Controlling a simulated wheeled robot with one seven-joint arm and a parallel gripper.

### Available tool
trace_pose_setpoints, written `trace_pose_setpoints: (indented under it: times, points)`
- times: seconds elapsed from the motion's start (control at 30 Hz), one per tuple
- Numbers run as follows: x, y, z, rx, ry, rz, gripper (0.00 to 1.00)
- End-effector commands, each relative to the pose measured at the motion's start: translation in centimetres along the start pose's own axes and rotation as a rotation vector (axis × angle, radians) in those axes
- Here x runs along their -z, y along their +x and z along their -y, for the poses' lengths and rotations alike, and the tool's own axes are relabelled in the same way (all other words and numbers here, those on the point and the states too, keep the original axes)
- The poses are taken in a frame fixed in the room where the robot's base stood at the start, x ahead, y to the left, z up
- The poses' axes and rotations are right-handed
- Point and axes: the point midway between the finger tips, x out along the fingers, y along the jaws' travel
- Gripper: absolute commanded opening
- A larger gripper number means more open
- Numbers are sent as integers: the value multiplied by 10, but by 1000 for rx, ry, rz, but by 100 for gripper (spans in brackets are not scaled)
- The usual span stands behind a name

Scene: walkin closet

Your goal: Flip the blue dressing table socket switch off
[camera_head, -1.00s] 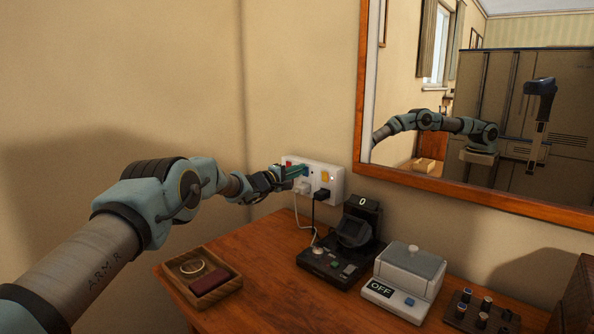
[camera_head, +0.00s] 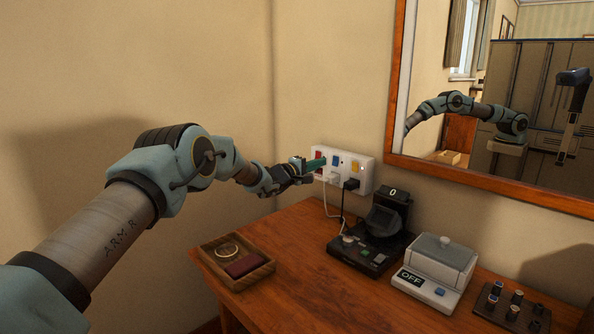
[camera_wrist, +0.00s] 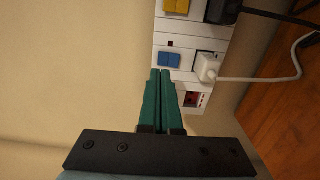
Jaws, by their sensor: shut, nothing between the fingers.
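The white wall socket panel (camera_head: 367,176) is above the back of the dressing table. It carries red, blue and yellow switches.
A white plug (camera_wrist: 207,68) and a black plug (camera_head: 351,184) sit in the panel, cords hanging down. On the wooden table (camera_head: 300,225) are a wooden tray (camera_head: 238,284), a black device (camera_head: 370,258), a white box reading OFF (camera_head: 425,300) and a small rack (camera_head: 510,310). A mirror hangs right.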

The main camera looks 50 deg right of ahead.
Motion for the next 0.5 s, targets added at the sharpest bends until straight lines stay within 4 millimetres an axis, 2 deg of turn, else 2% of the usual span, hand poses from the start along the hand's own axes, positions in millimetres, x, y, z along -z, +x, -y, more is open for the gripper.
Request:
trace_pose_setpoints:
  times: [0.17, 0.5]
  points:
    - [3, -18, 0, 1, 1, -4, 0]
    - [4, -69, -1, 1, 1, -6, 0]
